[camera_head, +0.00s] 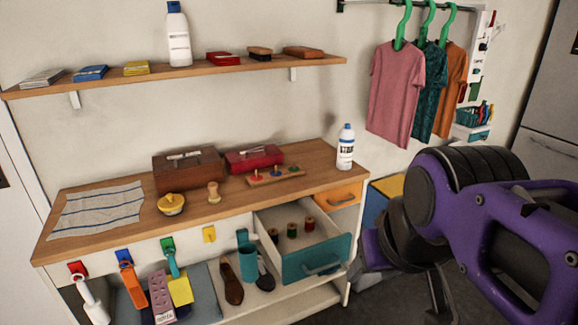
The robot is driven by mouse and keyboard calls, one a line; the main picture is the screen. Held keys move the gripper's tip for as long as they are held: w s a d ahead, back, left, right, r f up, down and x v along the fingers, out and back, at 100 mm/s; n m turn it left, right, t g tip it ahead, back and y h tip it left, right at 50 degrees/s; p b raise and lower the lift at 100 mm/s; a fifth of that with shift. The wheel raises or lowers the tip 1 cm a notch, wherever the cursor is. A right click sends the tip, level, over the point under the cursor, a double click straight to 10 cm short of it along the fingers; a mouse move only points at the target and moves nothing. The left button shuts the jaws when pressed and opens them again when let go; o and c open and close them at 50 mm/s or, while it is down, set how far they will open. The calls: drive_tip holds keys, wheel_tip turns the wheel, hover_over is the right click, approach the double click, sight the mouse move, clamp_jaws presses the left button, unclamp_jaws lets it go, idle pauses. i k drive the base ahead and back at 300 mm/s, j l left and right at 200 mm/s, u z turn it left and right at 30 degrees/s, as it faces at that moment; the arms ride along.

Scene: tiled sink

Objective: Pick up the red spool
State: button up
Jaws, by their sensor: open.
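The open teal-fronted drawer (312,262) under the wooden counter holds small thread spools standing upright. The red spool (309,224) is the rightmost of them, near the drawer's right side. A green spool (292,230) stands just left of it, and a darker spool (273,235) stands further left. My gripper (405,275) is at the right, beside the drawer and apart from the spools. It is open and partly hidden behind my purple arm. No spool shows in it.
The counter (110,232) above holds a brown box (188,172), a red box (253,159), a pegged board (275,181) and a white bottle (345,148). Shirts (397,90) hang at upper right.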

sight(309, 220)
drive_tip(key=i+l+u, duration=0.1)
drive_tip(key=u, duration=0.3)
drive_tip(key=l+u, duration=0.15)
drive_tip(key=u, duration=0.25)
drive_tip(key=i+l+u, duration=0.2)
drive_tip(key=l, duration=0.2)
drive_tip(key=l+u, duration=0.2)
drive_tip(key=l, duration=0.2)
